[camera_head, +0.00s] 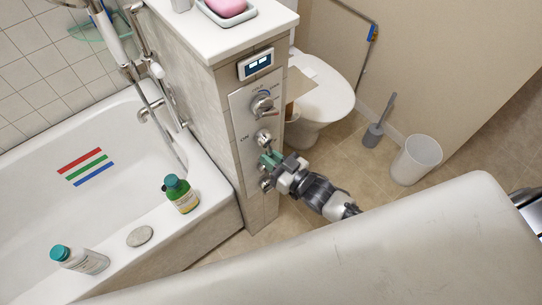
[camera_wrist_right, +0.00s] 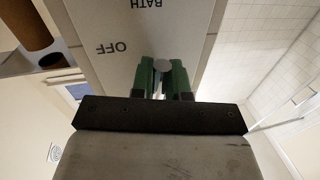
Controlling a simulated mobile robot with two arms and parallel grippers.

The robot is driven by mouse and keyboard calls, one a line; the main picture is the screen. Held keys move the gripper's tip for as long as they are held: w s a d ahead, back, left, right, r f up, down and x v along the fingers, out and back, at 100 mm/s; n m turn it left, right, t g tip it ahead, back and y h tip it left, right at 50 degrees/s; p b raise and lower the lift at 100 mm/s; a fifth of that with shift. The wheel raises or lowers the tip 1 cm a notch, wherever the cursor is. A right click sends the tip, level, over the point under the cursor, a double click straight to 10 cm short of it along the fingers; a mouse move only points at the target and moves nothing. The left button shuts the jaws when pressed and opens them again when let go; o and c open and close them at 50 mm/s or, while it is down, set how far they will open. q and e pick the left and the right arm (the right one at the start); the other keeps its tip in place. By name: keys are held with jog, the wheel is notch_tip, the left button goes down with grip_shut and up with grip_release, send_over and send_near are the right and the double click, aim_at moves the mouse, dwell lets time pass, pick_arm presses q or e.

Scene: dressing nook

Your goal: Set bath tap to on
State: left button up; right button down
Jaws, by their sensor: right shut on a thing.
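The control panel (camera_head: 242,120) is on the tiled end of the low wall beside the bathtub and carries several metal knobs in a column. My right gripper (camera_head: 270,160) is at its lower part. In the right wrist view, the green fingertips of my right gripper (camera_wrist_right: 162,78) are shut on a small grey tap handle (camera_wrist_right: 162,65), mostly hidden between them. The words "BATH" and "OFF" show upside down on the panel beside it. In the head view "ON" is printed left of the knobs. My left gripper is not in view.
A dial (camera_head: 262,105) and a display (camera_head: 256,64) sit higher on the panel. The toilet (camera_head: 322,95) is behind the wall, with a bin (camera_head: 416,160) to the right.

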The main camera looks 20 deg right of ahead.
jog(key=shift+s+a+m, duration=0.2)
jog(key=shift+a+m, duration=0.35)
jog(key=shift+m, duration=0.55)
jog(key=m, duration=0.1)
jog(key=a+m, duration=0.1)
jog(key=r+m+t, duration=0.1)
jog(key=shift+s+a+m, duration=0.25)
jog(key=shift+m, duration=0.15)
jog(key=m, duration=0.2)
jog(key=a+r+m+t, duration=0.1)
jog(key=shift+s+m, duration=0.2)
jog(key=shift+m, duration=0.2)
jog(key=shift+s+a+r+m+t+h, duration=0.1)
jog(key=shift+a+r+m+t+h, duration=0.15)
jog(key=shift+m, duration=0.55)
jog(key=shift+s+a+r+m+t+h, duration=0.15)
jog(key=shift+r+m+h, duration=0.15)
jog(key=shift+m, duration=0.5)
jog(key=shift+w, duration=0.1)
jog(key=c, duration=1.1)
grip_release()
